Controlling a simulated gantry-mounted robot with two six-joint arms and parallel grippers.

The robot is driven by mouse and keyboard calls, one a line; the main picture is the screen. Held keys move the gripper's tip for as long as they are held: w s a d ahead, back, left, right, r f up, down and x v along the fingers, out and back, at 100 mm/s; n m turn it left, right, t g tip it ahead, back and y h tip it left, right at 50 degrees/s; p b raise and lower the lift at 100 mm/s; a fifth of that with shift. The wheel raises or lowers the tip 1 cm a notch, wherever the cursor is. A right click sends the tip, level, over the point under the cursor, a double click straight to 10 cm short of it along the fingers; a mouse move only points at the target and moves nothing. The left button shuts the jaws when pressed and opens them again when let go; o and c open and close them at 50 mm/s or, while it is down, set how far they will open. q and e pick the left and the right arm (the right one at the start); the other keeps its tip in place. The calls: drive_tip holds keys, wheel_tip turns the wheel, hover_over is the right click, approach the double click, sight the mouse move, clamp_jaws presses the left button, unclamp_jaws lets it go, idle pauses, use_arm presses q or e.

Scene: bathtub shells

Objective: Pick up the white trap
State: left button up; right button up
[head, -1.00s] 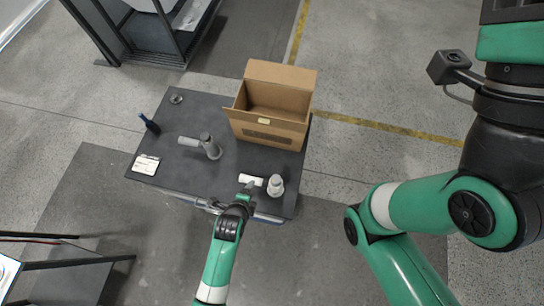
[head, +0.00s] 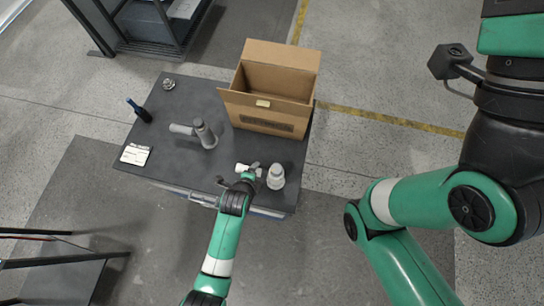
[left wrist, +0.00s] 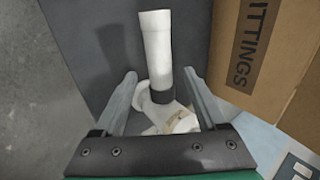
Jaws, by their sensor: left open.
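The white trap (head: 277,178) lies near the table's front edge in the head view, its tube (head: 242,167) pointing left and partly hidden by my gripper. In the left wrist view the trap (left wrist: 157,50) shows a long white tube, a dark collar and a rounded body. My left gripper (head: 240,175) is over the tube side of the trap. In the left wrist view the open fingers (left wrist: 163,95) stand on either side of the collar and body. Whether they touch the trap I cannot tell. My right gripper is out of view.
An open cardboard box (head: 268,120) stands behind the trap. A grey trap-like pipe (head: 205,134) lies left of it. A dark bottle (head: 139,111), a white card (head: 135,155) and a small metal ring (head: 168,84) lie on the table's left part.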

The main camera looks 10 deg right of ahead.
use_arm(q)
drive_tip(key=b+x, duration=0.1)
drive_tip(key=x, duration=0.2)
drive_tip(key=shift+d+f, duration=0.15)
drive_tip(key=shift+f, duration=0.05)
clamp_jaws()
drive_tip(key=shift+r, duration=0.1)
